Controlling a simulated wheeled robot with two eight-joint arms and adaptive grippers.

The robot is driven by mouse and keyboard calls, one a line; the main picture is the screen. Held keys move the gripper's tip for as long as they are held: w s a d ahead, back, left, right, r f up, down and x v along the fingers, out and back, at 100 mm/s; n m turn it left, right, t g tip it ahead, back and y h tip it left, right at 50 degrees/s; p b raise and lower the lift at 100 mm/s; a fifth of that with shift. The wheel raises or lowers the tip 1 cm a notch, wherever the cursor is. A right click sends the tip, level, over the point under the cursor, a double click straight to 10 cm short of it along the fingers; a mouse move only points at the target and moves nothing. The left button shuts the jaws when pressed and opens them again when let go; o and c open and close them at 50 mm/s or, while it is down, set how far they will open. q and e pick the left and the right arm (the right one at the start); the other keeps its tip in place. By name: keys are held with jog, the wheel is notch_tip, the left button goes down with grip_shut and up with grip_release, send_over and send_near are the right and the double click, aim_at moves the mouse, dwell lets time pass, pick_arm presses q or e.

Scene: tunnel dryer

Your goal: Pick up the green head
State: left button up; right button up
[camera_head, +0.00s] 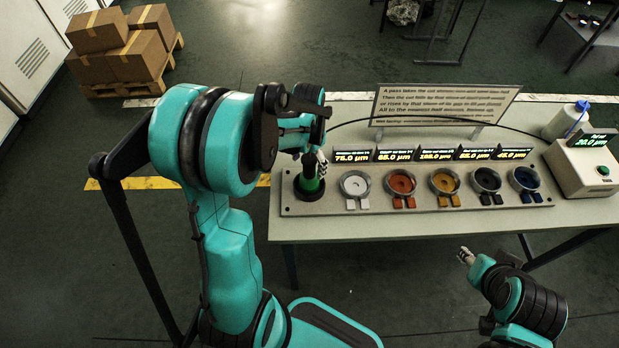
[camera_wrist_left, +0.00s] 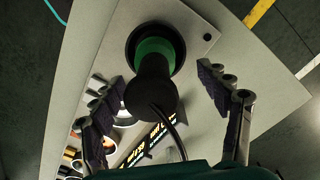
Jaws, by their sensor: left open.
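The green head (camera_head: 308,186) stands upright in a dark round holder at the left end of the plate on the table. In the left wrist view the green head (camera_wrist_left: 156,50) shows a green collar and a black handle with a cable. My left gripper (camera_head: 316,165) is just above it in the head view. In the left wrist view my left gripper (camera_wrist_left: 165,95) is open, with one padded finger on each side of the black handle, both apart from it. My right gripper (camera_head: 466,256) is in front of the table at the lower right, too small to judge its fingers.
The plate (camera_head: 420,200) also holds white (camera_head: 355,184), orange (camera_head: 400,183), yellow (camera_head: 444,181), black and blue round pieces. Behind them stand lit displays (camera_head: 430,154) and a sign (camera_head: 440,103). A meter box (camera_head: 580,168) and bottle (camera_head: 566,120) stand at right.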

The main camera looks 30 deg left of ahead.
aim_at(309, 175)
pick_arm(q)
jog(key=f, duration=0.1)
jog(key=f+b, duration=0.1)
jog(key=f, duration=0.2)
jog(key=shift+s+d+b, duration=0.2)
jog(key=shift+d+b, duration=0.1)
jog(key=shift+d, duration=0.05)
jog(key=shift+f, duration=0.65)
jog(key=shift+r, duration=0.1)
grip_shut()
